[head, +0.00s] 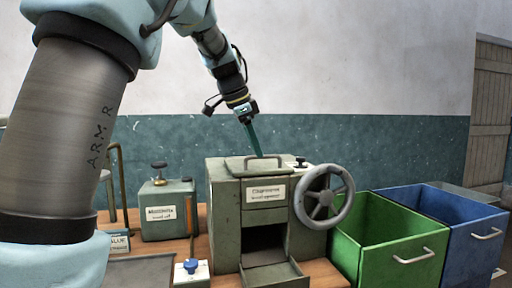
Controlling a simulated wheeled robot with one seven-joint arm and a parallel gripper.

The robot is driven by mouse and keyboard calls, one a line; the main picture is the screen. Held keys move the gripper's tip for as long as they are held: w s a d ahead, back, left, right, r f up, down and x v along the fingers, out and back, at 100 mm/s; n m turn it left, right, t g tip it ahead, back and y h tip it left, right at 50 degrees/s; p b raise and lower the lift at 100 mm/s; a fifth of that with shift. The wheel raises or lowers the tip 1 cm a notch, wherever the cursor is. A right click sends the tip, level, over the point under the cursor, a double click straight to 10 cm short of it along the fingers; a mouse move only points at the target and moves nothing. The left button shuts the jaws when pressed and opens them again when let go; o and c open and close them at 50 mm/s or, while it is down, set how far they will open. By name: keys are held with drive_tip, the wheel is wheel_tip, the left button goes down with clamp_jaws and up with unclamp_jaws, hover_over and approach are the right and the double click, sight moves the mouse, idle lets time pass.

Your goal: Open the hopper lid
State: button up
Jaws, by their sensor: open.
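The hopper is a green metal machine (224,208) on the wooden bench, with a white label on its front. Its lid (236,163) lies flat and shut on top, with a low bar handle (250,160) across it. My gripper (257,154) reaches down from above, with its teal fingers pointing at the lid handle. The fingertips are at or just above the handle; I cannot tell whether they touch it. The jaws are open, seen nearly edge-on, and hold nothing that I can see.
A grey handwheel (324,197) stands at the hopper's right front. An open chute and tray (274,274) are below. A smaller labelled green box (168,210) and a blue-knobbed valve (191,267) are left. Green (392,247) and blue bins (466,238) stand right.

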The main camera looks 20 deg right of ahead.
drive_tip(key=shift+w+d+f, duration=0.1)
drive_tip(key=shift+d+f, duration=0.05)
drive_tip(key=shift+f, duration=0.45)
clamp_jaws()
idle(1.1)
